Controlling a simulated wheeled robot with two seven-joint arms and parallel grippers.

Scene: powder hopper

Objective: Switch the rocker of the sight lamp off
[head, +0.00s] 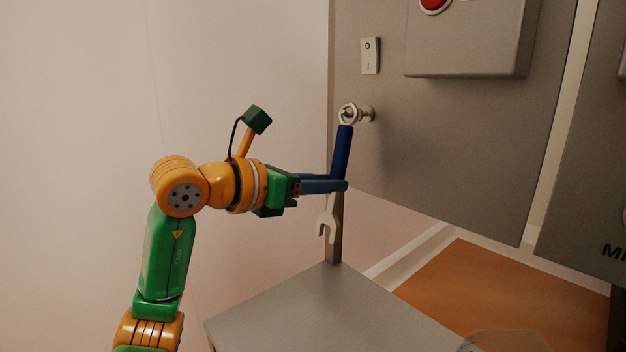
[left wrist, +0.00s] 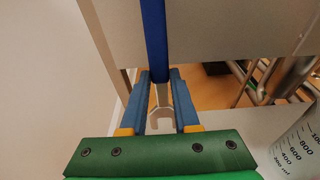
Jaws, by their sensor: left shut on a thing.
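The white rocker (head: 370,55) sits on the grey panel, marked O at its top and I at its bottom. I cannot tell which half is pressed in. My left gripper (head: 343,186) is below the rocker, shut on a spanner with a blue handle (head: 342,150). The spanner stands nearly upright, ring end up at a round peg (head: 368,114) on the panel, open jaw down. I cannot tell whether the ring is around the peg. In the left wrist view the blue handle (left wrist: 154,40) rises between my fingers (left wrist: 162,95). My right gripper is not in view.
A grey box with a red button (head: 433,3) juts from the panel right of the rocker. A grey table (head: 320,310) with an upright post lies below my left gripper. A graduated clear beaker (left wrist: 300,145) stands at right in the left wrist view. The space left of the panel is free.

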